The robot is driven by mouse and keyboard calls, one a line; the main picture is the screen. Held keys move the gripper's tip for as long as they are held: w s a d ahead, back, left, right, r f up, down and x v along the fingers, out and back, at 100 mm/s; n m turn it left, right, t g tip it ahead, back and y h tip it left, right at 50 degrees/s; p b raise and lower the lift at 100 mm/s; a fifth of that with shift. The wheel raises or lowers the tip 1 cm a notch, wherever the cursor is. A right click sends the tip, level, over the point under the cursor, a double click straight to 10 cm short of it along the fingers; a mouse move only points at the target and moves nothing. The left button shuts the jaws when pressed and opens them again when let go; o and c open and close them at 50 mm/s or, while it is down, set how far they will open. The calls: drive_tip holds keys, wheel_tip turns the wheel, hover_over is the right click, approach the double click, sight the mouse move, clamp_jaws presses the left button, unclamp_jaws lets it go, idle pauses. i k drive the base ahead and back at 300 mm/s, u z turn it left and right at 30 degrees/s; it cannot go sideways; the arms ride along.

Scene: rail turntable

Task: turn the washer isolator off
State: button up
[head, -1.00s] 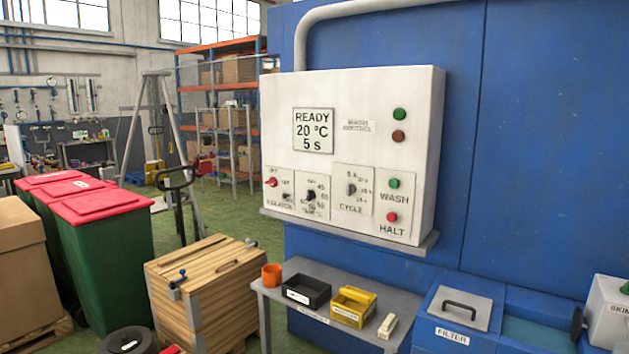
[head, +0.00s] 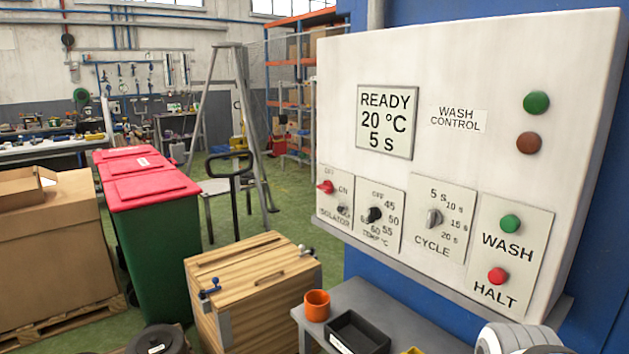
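The isolator is a small plate (head: 334,203) at the lower left of the white wash control panel (head: 470,70). It carries a red switch handle (head: 325,187), with OFF printed above it and ON to its right. The handle is too small to tell which label it points at. A small dark grey piece (head: 343,210) sits below and right of the handle. The panel's display (head: 386,121) reads READY, 20 °C, 5 s. My gripper's fingers are not in view. A pale rounded part at the bottom edge, right of centre, looks like my arm.
Right of the isolator are a black temperature knob (head: 374,214), a grey cycle knob (head: 433,218), green WASH (head: 510,224) and red HALT (head: 497,275) buttons. Below stand a grey bench (head: 345,293) with an orange cup (head: 317,305) and black tray (head: 357,335), and a wooden crate (head: 250,315).

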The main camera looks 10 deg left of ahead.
sight(328, 186)
drive_tip(key=u, duration=0.65)
drive_tip(key=i, duration=1.4)
drive_tip(key=u, duration=0.9)
drive_tip(key=i, duration=0.6)
drive_tip(key=z, duration=0.2)
drive_tip(key=k, duration=1.05)
drive_tip(key=u, duration=0.2)
drive_tip(key=i, duration=0.5)
drive_tip(key=z, duration=0.05)
